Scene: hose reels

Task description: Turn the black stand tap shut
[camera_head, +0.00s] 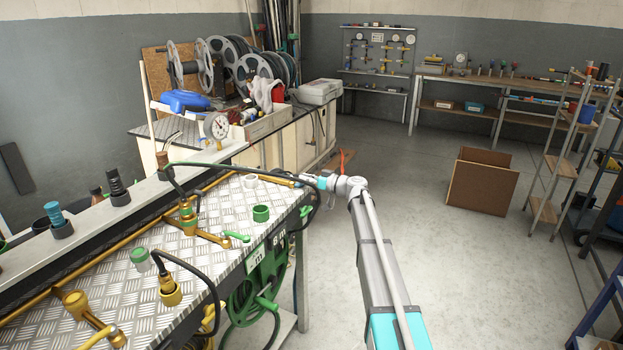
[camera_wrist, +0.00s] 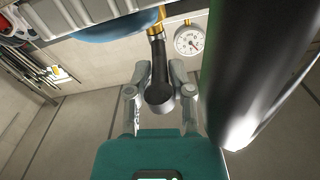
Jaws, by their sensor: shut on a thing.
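The black stand tap's lever (camera_wrist: 159,75) hangs from a brass fitting (camera_wrist: 156,30) in the wrist view, its rounded end toward me. My gripper (camera_wrist: 159,68) has a grey finger on each side of the lever and is shut on it. In the head view my gripper (camera_head: 306,179) is at the far right end of the metal-topped bench (camera_head: 215,255). The tap is too small and covered there to make out.
A white dial gauge (camera_wrist: 187,40) is close right of the lever. A large dark cylinder (camera_wrist: 258,70) fills the wrist view's right side. In the head view, a black hose (camera_head: 235,169) runs close to my gripper.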

